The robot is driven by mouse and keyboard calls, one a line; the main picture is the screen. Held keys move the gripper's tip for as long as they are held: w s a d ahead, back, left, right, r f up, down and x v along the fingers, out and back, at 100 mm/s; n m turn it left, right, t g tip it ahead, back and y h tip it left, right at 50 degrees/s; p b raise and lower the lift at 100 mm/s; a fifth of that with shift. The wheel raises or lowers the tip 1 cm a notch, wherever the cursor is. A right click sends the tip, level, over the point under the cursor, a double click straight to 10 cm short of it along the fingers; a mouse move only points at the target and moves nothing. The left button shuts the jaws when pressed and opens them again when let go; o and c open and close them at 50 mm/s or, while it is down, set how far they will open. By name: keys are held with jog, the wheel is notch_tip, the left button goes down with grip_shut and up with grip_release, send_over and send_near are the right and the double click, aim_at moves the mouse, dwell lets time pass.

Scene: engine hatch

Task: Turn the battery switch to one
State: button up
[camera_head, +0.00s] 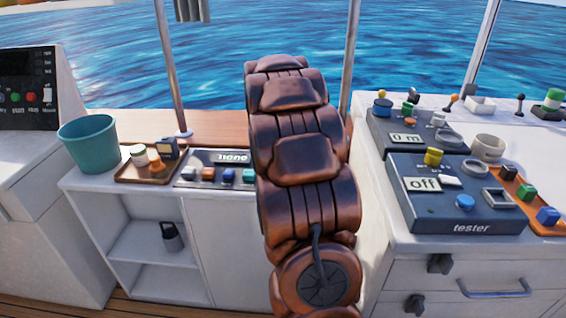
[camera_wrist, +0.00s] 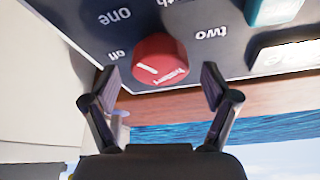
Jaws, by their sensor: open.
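The battery switch is a round red knob (camera_wrist: 160,58) on a dark panel, seen upside down in the wrist view. Labels "off", "one" and "two" stand around it, with another label partly cut off at the top. A short white mark on the knob points roughly to the picture's left, toward "off". My gripper (camera_wrist: 160,80) is open, with one dark finger on each side of the knob's near end. I cannot tell whether either finger touches it. In the head view my arm covers the gripper and the knob; part of the panel (camera_head: 213,183) shows left of the arm.
In the wrist view a teal button and a pale display (camera_wrist: 288,57) lie right of the knob. In the head view a tray of small items (camera_head: 128,174) and a teal bucket (camera_head: 88,143) stand left of the panel. The tester (camera_head: 470,229) is on the right counter.

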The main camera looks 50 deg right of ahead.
jog(key=v, duration=1)
jog(key=shift+r, duration=0.4)
jog(key=shift+s+a, duration=0.1)
jog(key=s+a+f+n+g+y, duration=0.1)
jog(key=s+a+f+n, duration=0.15)
jog(key=a, duration=0.55)
jog(key=s+a+f+n+y, duration=0.15)
jog(key=s+a, duration=0.25)
jog(key=a, duration=0.4)
jog(key=s+a+f+n+g+y, duration=0.1)
jog(key=s+a+n, duration=0.2)
jog(key=a, duration=0.5)
jog(key=s+a+f+n+g, duration=0.1)
jog(key=s+a+f+n, duration=0.2)
jog(key=s+a, duration=0.45)
jog(key=s+a+f+n+g, duration=0.25)
jog(key=s+a, duration=0.25)
jog(key=s, duration=0.5)
notch_tip(320, 180, up, 20)
jog(key=t+p, duration=0.2)
jog(key=p, duration=1.6)
jog(key=shift+s+n+y, duration=0.35)
jog(key=shift+s, duration=0.1)
jog(key=shift+a, duration=0.1)
